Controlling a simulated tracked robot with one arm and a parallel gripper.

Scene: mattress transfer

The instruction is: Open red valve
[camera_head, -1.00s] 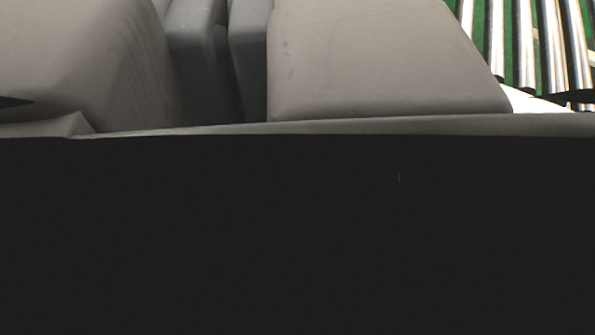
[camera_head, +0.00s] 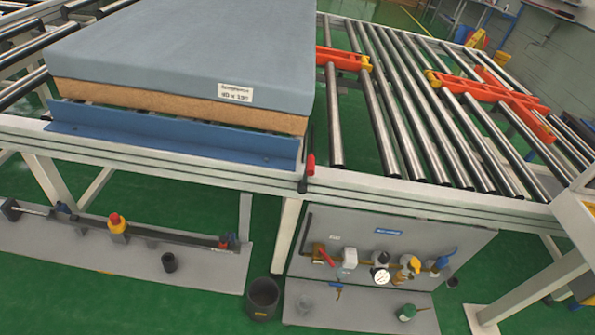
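A grey panel (camera_head: 383,244) hangs under the roller table, on the right half of the view. On its left side is a small valve with a red lever handle (camera_head: 326,255), slanting down to the right on a brass fitting. To its right on the same pipe line are a white unit (camera_head: 348,259), a round pressure gauge (camera_head: 380,276), a yellow regulator (camera_head: 411,265) and a blue-handled fitting (camera_head: 445,258). My gripper is not in view, so its state and its distance from the valve do not show.
A blue mattress (camera_head: 190,50) lies on the roller table above. A red-handled lever (camera_head: 309,165) stands at the table's front edge. A dark bucket (camera_head: 263,298) stands on the floor left of the panel. A table leg (camera_head: 285,235) is just left of the panel.

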